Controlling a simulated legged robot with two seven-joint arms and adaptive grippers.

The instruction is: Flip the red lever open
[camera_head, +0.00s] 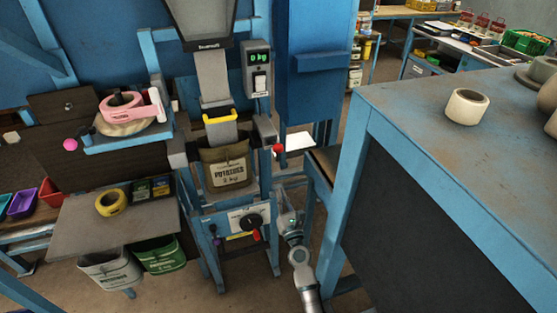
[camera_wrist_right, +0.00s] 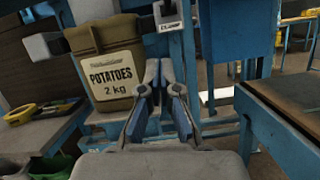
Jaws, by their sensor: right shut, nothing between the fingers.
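A small red knob (camera_head: 277,148) sticks out at the right side of the sack holder, beside the brown potato sack (camera_head: 228,172). A second red piece (camera_head: 257,236) shows under the black dial (camera_head: 251,221) on the white panel below the sack. I cannot tell which of them is the lever's handle, or its exact position. My right gripper (camera_head: 285,208) points up, to the right of the dial panel and below the red knob. It is shut and empty, apart from both red parts. In the right wrist view its fingers (camera_wrist_right: 160,75) stand right of the sack (camera_wrist_right: 108,65). My left gripper is out of view.
A blue-framed table (camera_head: 400,110) with a white roll (camera_head: 467,107) stands close on the right. A scale display (camera_head: 258,57) hangs above. Blue frame posts surround the sack station. A shelf with a yellow tape roll (camera_head: 111,202) is at left, with bins below.

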